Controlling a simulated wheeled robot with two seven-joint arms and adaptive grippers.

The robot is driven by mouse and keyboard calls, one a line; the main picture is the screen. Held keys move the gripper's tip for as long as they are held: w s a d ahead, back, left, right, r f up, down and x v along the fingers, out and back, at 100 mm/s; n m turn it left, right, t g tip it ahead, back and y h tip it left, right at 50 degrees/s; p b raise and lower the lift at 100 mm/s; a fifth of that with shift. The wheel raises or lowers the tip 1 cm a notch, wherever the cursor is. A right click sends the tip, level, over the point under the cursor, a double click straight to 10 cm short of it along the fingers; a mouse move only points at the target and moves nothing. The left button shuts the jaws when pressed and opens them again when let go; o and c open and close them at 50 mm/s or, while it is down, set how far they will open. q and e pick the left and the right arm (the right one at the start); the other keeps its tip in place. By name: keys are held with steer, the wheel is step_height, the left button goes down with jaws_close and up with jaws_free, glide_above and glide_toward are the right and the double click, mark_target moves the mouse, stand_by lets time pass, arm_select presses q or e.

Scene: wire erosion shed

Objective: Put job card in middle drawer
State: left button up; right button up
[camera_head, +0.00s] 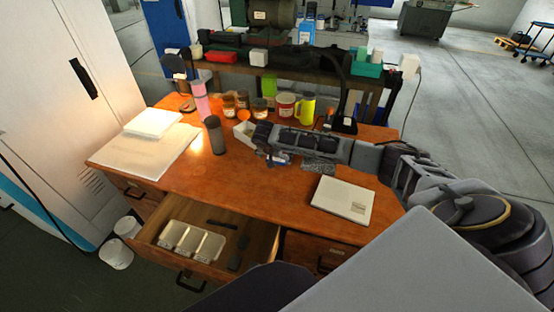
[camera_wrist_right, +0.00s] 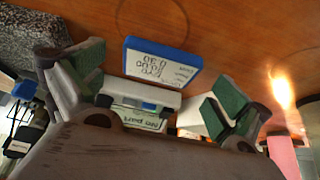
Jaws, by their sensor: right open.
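A white card with a blue edge and handwriting, which looks like the job card (camera_wrist_right: 161,66), lies on the desk in the right wrist view. In the head view it shows as a small blue and white patch (camera_head: 278,158) partly under my right arm. My right gripper (camera_wrist_right: 155,92) is open above the desk, its green-padded fingers apart, with the card just beyond them. In the head view the right gripper (camera_head: 262,138) is over the desk's middle. The middle drawer (camera_head: 264,246) is pulled out and holds white trays and dark items. My left gripper is not in view.
A white box (camera_head: 243,131) stands beside the gripper. A dark cylinder (camera_head: 214,135), a pink bottle (camera_head: 201,98), jars and a yellow mug (camera_head: 307,108) stand behind. Papers (camera_head: 150,152) lie left and a pale flat case (camera_head: 342,200) right. The desk front is clear between them.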

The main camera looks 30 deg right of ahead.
mark_target(276, 159)
steer(key=shift+w+d+f, duration=0.2)
steer(key=shift+d+f, duration=0.05)
steer(key=shift+f, duration=0.4)
steer(key=shift+c, duration=1)
steer(key=c, duration=0.9)
steer(key=shift+r, duration=0.95)
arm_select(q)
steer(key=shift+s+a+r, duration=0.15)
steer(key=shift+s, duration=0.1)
arm_select(e)
steer(key=shift+r, duration=4.05)
